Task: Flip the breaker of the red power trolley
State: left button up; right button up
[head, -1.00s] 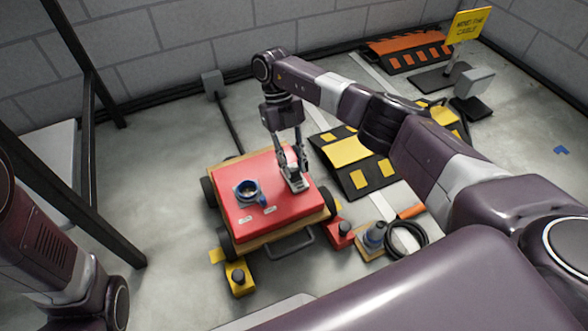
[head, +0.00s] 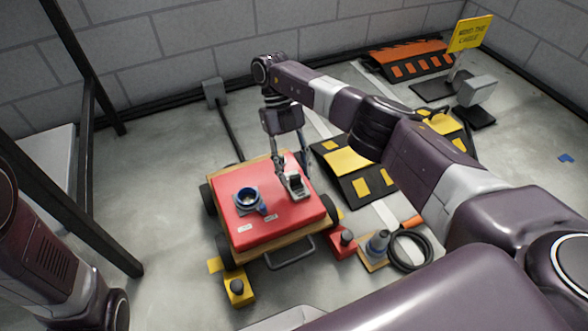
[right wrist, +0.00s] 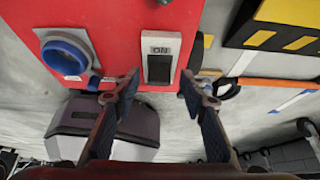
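The red power trolley (head: 287,218) stands on the floor in the middle of the head view. Its breaker (head: 296,184) is a grey box with a dark rocker on the red top. In the right wrist view the breaker (right wrist: 159,66) shows an "ON" label above the rocker. My right gripper (head: 291,166) is over the breaker in the head view. In the right wrist view its fingers (right wrist: 157,88) are apart and empty, one on each side of the breaker's near end. Contact cannot be told. My left gripper is out of view; only left arm links show.
A blue round socket (head: 249,199) is on the trolley top beside the breaker. A yellow wheel chock (head: 237,288) and a red block (head: 342,244) are near the trolley.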

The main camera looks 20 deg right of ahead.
jog(key=shift+w+r, duration=0.1)
jog(key=v, duration=0.6)
jog(key=shift+w, duration=0.1)
jog(key=shift+w+r, duration=0.2)
jog(key=shift+r, duration=0.35)
jog(key=shift+c, duration=0.6)
